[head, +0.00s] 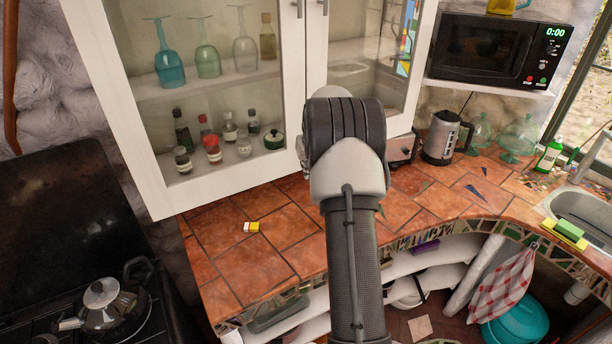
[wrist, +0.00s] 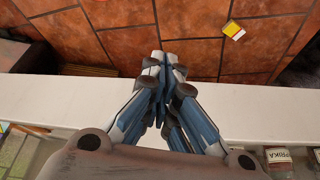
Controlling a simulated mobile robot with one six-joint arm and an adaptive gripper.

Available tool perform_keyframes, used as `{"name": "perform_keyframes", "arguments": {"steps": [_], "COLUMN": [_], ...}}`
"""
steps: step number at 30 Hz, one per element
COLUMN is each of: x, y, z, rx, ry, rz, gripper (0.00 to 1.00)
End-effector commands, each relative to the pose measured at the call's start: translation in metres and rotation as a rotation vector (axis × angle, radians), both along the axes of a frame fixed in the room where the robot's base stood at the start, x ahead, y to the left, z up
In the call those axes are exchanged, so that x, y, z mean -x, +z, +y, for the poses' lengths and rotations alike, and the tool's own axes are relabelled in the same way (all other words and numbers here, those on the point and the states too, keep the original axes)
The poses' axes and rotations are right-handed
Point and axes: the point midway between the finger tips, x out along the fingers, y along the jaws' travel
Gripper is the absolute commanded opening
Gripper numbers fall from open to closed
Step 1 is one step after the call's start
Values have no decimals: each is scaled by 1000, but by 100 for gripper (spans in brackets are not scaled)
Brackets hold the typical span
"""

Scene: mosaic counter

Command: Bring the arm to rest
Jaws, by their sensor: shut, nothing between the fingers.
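My gripper (wrist: 163,75) shows in the wrist view with its fingertips together and nothing between them. Beyond the fingertips lie a pale ledge and the terracotta tiles of the counter. In the head view my arm rises up the middle of the picture, in front of the glass cabinet. The gripper itself is hidden behind the arm there.
A small yellow and white box (head: 251,227) lies on the tiled counter (head: 232,262); it also shows in the wrist view (wrist: 233,31). The glass-door cabinet (head: 150,185) is close to my arm. A kettle (head: 440,138), a microwave (head: 490,50) and a stove pot (head: 108,308) stand around.

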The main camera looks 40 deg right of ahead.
Motion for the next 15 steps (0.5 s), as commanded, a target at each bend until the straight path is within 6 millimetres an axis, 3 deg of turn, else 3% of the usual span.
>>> {"name": "perform_keyframes", "arguments": {"steps": [7,15], "x": [17,23], "y": [37,47], "z": [7,9], "rx": [-6,-8], "ry": [3,3], "rz": [7,10], "gripper": [0,0]}}
